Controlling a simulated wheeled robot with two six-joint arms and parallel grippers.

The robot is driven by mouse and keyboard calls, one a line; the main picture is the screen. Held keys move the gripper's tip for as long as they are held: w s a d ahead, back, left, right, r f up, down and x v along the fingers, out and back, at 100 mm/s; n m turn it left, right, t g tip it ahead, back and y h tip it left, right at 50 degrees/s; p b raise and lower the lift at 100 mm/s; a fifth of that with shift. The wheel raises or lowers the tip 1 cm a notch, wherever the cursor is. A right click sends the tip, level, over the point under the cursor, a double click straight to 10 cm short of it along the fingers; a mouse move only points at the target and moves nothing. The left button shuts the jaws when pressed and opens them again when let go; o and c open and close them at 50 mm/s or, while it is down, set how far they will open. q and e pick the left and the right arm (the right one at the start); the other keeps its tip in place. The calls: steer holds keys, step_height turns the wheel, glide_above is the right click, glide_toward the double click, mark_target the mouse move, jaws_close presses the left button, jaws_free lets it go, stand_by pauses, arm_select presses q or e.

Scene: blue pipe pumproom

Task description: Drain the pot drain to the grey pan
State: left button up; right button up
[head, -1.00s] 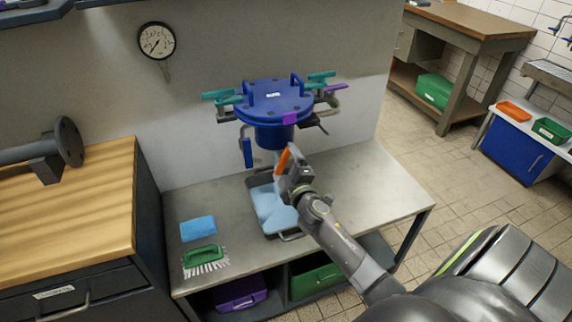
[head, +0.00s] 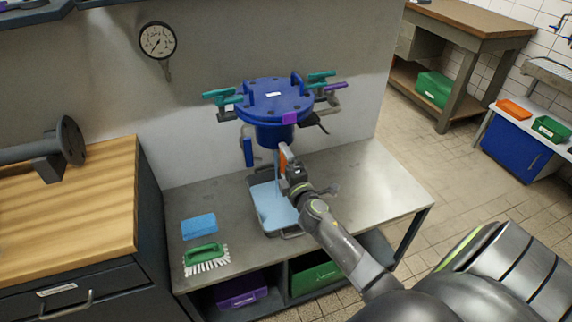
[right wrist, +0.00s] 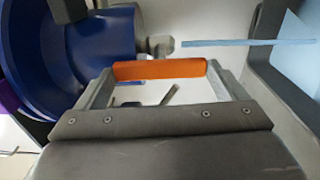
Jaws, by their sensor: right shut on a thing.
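The blue pot (head: 275,132) with its flat lid (head: 278,97) is mounted above the grey bench. The grey pan (head: 288,235) stands on the bench below it, with light blue liquid (head: 270,205) inside. My right gripper (head: 288,163) is shut on the orange drain handle (right wrist: 160,69) under the pot; the handle lies between both fingers in the right wrist view. The grey drain spout (right wrist: 160,45) shows behind it. A thin light blue stream (right wrist: 240,43) runs from the spout towards the pan. My left gripper is out of view.
A blue sponge (head: 199,227) and a green brush (head: 204,253) lie left of the pan. Teal clamps (head: 222,97) stick out around the lid. The bench's right part is clear. A wooden cabinet (head: 75,205) stands at the left.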

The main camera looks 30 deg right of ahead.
steer(key=shift+f, duration=0.1)
steer(key=o, duration=0.7)
steer(key=shift+s, duration=0.15)
steer(key=b+v, duration=0.1)
steer(key=v, duration=1.6)
steer(key=shift+a, duration=0.1)
steer(key=s+f+m+g+y, duration=0.1)
steer(key=s+f+m+g, duration=0.3)
steer(key=f, duration=1)
steer(key=s+f+m+g, duration=0.3)
steer(key=s+f+g, duration=0.1)
steer(key=f, duration=1.1)
steer(key=s+a+f+m+g+y, duration=0.1)
steer(key=s+f+m+g, duration=0.3)
steer(key=s+f, duration=0.5)
steer(key=s+a+f+m+g+y+p, duration=0.1)
steer(key=s+f+m+g, duration=0.3)
steer(key=s+f, duration=0.5)
steer(key=s+m, duration=0.1)
steer(key=s, duration=0.7)
steer(key=shift+s+a, duration=0.2)
steer(key=shift+a, duration=0.15)
